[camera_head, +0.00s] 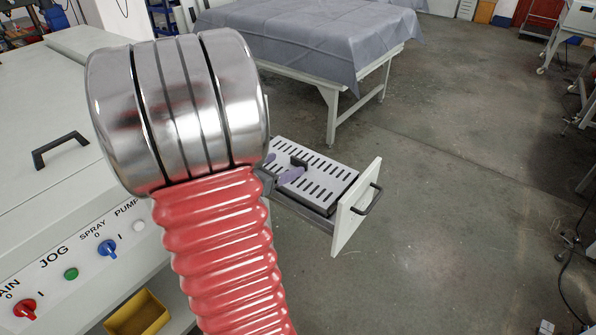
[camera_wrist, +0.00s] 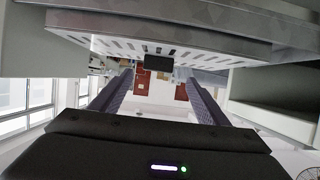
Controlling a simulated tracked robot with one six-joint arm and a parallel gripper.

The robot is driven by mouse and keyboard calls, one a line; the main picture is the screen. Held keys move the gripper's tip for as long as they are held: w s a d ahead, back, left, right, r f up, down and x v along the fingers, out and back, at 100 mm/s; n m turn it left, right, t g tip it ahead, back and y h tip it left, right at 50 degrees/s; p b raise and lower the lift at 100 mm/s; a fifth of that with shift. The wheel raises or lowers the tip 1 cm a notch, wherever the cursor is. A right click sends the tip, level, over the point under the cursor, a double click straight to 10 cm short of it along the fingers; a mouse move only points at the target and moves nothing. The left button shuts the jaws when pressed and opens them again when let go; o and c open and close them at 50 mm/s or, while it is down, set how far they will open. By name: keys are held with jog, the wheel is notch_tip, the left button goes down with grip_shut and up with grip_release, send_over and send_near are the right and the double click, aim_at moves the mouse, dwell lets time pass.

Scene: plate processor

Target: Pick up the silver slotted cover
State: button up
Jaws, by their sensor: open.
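The silver slotted cover (camera_head: 325,172) lies flat in an open drawer, with rows of dark slots across its top. It also shows edge-on along the top of the wrist view (camera_wrist: 112,47). My gripper (camera_head: 281,167) is at the cover's left part, partly hidden behind my own arm. In the wrist view its two purple-grey fingers (camera_wrist: 162,80) stand apart with a gap between them. A small black block (camera_wrist: 158,62) on the cover's slotted face shows between and beyond the fingertips. I cannot tell whether the fingers touch it.
The drawer's white front panel (camera_head: 355,208) has a dark handle (camera_head: 373,200) and stands out over the floor. A white machine (camera_head: 60,225) with knobs fills the left. A yellow bin (camera_head: 138,312) is below it. A cloth-covered table (camera_head: 310,40) stands behind.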

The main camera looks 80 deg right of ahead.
aim_at(297, 161)
dwell(0.3)
jog(key=shift+x, duration=2.6)
jog(key=shift+s, duration=0.15)
jog(key=c, duration=1.5)
